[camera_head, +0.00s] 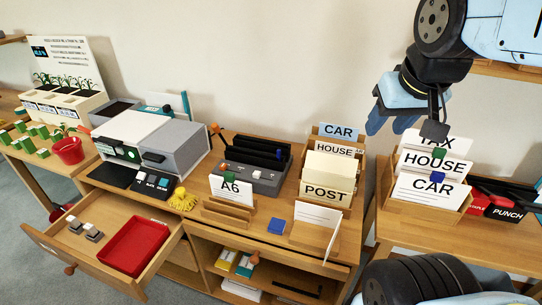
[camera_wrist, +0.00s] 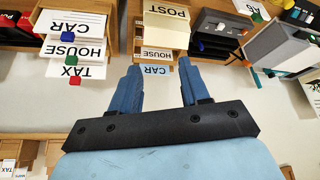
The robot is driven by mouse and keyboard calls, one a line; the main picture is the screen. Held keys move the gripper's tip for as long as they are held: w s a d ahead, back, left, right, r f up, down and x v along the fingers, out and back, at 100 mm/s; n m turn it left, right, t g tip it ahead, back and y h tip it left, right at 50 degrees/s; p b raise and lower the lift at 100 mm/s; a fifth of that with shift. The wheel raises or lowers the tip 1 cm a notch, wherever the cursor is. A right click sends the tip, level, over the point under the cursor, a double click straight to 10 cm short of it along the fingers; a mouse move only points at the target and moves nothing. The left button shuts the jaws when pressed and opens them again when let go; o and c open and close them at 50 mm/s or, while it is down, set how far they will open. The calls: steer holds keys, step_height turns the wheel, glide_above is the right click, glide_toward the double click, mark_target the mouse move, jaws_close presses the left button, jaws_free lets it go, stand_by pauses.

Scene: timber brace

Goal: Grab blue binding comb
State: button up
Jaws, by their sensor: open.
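I cannot pick out a blue binding comb for certain. A small blue piece (camera_head: 278,153) shows at the right end of the black slotted grey device (camera_head: 262,180) on the middle table; that device is also at the top of the wrist view (camera_wrist: 212,44). A blue block (camera_head: 277,226) lies on the front of the same table, left of the white card stand. My gripper (camera_head: 390,122) is open and empty, high near the wall between the middle and right tables. Its two blue fingers are spread in the wrist view (camera_wrist: 160,68), well away from the device.
The POST box (camera_head: 327,190) stands on the middle table's right side. The right table holds a TAX, HOUSE and CAR card box (camera_head: 430,190) with coloured blocks. An open drawer (camera_head: 98,230) with a red tray juts out at left. Clear air surrounds my fingers.

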steer(key=w+d+f+n+g+h, duration=0.3)
steer(key=w+f+n+h, duration=0.2)
steer(key=w+f+n, duration=0.25)
steer(key=n+t, duration=1)
steer(key=n, duration=1.4)
glide_toward(278, 151)
steer(key=shift+x, duration=6.35)
steer(key=shift+d, duration=0.1)
jaws_close()
